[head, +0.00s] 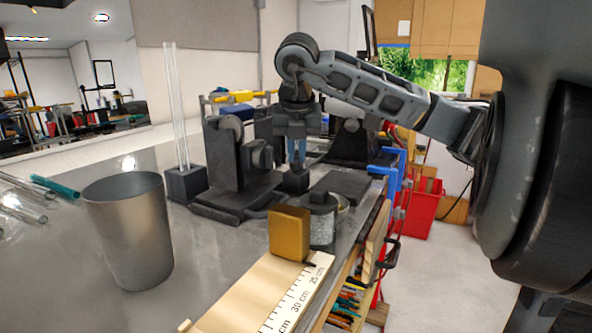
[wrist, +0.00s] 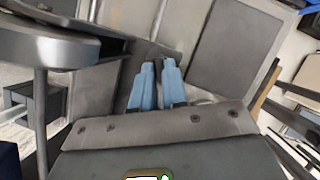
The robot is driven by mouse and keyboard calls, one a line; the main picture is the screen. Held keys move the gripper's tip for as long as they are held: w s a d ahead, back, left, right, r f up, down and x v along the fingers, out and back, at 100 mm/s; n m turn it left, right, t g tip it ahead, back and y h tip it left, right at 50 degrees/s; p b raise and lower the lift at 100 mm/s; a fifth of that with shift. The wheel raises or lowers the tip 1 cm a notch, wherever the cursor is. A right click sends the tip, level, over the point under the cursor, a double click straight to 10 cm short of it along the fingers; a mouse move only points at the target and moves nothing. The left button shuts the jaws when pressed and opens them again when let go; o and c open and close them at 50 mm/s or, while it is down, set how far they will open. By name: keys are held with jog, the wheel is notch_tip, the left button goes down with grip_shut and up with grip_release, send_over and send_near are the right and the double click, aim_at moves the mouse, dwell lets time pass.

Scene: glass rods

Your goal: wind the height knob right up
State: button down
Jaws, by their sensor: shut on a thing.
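My gripper (head: 297,165) points straight down over the bench, behind the metal pot and to the right of the dark machine (head: 224,160). Its blue fingers, also in the wrist view (wrist: 158,82), are close together and shut on the height knob. A small dark block (head: 296,183) shows directly under the fingertips in the head view; I take it to be the knob or its mount. The grip itself is hidden by the fingers. How high the knob is wound cannot be read. The machine stands upright on a dark base plate with a round grey disc near its top.
A steel beaker (head: 127,235) stands at the left front. Upright glass rods (head: 176,110) stand in a dark holder (head: 187,184). A yellow block (head: 289,233) sits on a wooden ruler board (head: 270,298), beside the metal pot (head: 322,222). The bench's right edge is close to my gripper.

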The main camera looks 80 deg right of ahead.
jog(key=n+b, duration=0.1)
jog(key=b, duration=0.1)
jog(key=n+t+b, duration=0.1)
jog(key=n+b, duration=0.2)
jog(key=b, duration=0.2)
jog(key=shift+f+n+t+y, duration=0.3)
jog(key=shift+f+t+y, duration=0.05)
jog(key=shift+t+y, duration=0.05)
jog(key=n+b, duration=0.1)
jog(key=b, duration=0.1)
jog(key=n+t+y+b, duration=0.1)
jog(key=n, duration=0.1)
jog(key=shift+s+r+n+b, duration=0.15)
jog(key=shift+n+b, duration=0.15)
jog(key=shift+b, duration=0.05)
jog(key=n+b, duration=0.1)
jog(key=n, duration=0.1)
jog(key=n+y+b, duration=0.1)
jog(key=n, duration=0.1)
jog(key=shift+s+d+r+t+y, duration=0.1)
jog(key=shift+d+r+t+y, duration=0.1)
jog(key=shift+t+y, duration=0.15)
jog(key=shift+d+n+y, duration=0.1)
jog(key=shift+n+y, duration=0.65)
jog(key=shift+n, duration=1.45)
jog(key=c, duration=1)
grip_release()
jog(key=shift+s, duration=0.1)
jog(key=shift+d, duration=0.1)
